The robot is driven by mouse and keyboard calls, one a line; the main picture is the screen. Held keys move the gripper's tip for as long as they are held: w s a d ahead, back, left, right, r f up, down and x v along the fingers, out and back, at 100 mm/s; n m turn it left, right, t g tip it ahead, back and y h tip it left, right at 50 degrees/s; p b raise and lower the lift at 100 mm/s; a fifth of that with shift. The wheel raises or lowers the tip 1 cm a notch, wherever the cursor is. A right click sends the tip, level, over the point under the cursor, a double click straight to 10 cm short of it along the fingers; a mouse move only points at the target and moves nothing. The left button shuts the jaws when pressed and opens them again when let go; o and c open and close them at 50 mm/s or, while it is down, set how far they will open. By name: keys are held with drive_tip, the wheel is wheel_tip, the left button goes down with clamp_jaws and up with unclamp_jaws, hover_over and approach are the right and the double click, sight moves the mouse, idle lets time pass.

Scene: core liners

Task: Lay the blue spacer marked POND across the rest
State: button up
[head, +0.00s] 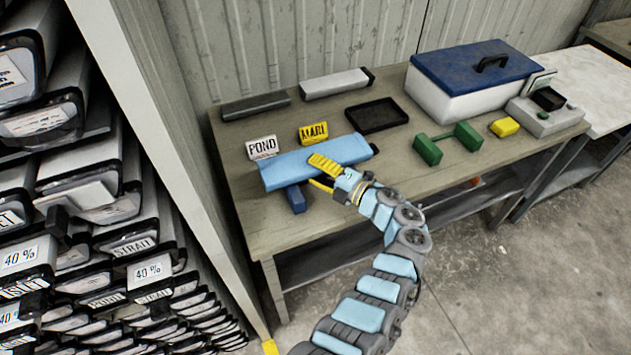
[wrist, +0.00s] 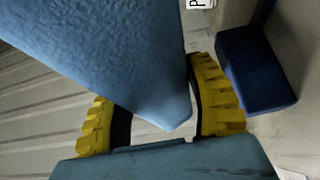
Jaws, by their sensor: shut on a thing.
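A long light-blue spacer (head: 285,168) with a dark right end lies at the front left of the bench top. My gripper (head: 325,172) is shut on it right of its middle. In the wrist view the spacer (wrist: 110,50) runs between the yellow fingers (wrist: 160,115). A white card reading POND (head: 262,147) is at the spacer's back left. A dark-blue block (head: 296,198) shows at the spacer's front edge, and in the wrist view (wrist: 255,75) a bar joins it. The spacer hides the rest of it; I cannot tell whether they touch.
A yellow MARL card (head: 313,132) is behind the spacer. A green two-block stand (head: 447,146), a black tray (head: 377,115), a yellow block (head: 504,127) and a blue-lidded box (head: 445,100) are to the right. Grey (head: 335,84) and dark (head: 255,105) bars lie behind. Racked liners (head: 130,245) fill the left.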

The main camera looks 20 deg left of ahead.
drive_tip(key=shift+f+b, duration=0.7)
drive_tip(key=shift+f, duration=1.4)
drive_tip(key=shift+f+b, duration=0.35)
drive_tip(key=o, duration=1.2)
drive_tip(key=shift+r, duration=0.1)
